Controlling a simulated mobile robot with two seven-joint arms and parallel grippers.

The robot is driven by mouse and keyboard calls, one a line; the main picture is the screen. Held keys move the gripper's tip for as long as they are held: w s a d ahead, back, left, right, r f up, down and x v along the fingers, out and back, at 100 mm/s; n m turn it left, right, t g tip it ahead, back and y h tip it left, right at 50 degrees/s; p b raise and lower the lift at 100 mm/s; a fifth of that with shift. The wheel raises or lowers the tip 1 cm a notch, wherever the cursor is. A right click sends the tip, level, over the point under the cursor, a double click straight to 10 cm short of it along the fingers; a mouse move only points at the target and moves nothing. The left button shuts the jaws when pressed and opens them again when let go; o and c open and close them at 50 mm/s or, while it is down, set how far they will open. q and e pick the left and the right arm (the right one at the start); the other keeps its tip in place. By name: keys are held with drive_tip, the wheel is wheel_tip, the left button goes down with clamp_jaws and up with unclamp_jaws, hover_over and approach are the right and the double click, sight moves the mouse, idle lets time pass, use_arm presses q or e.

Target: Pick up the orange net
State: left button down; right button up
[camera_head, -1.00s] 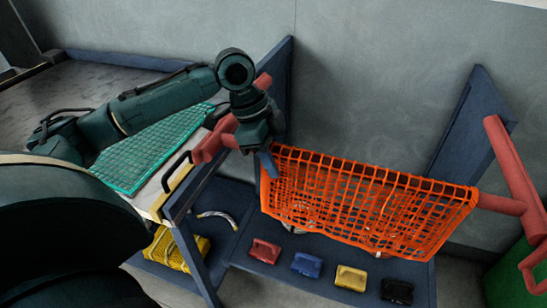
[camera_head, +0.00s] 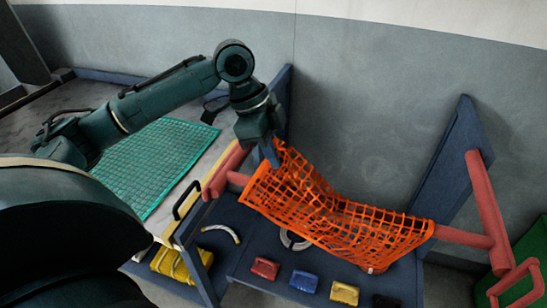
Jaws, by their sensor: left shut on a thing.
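The orange net (camera_head: 340,215) hangs over a red horizontal bar (camera_head: 462,236) on the blue stand. Its upper left part is drawn up into a peak at my left gripper (camera_head: 272,155). My left gripper points down and is shut on the net near its left end. The net sags to the right of the gripper and still lies across the bar there. The fingertips are partly hidden by the gripper body and the mesh. My right gripper is not in view.
A green net (camera_head: 155,160) lies on a table at left. A yellow case (camera_head: 180,262) sits below it. Red (camera_head: 265,268), blue (camera_head: 304,281), yellow (camera_head: 344,293) and black blocks line the low shelf. Blue uprights (camera_head: 455,150) flank the bar; a green bin (camera_head: 528,255) stands right.

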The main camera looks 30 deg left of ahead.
use_arm(q)
wheel_tip(320, 180, up, 18)
idle(0.6)
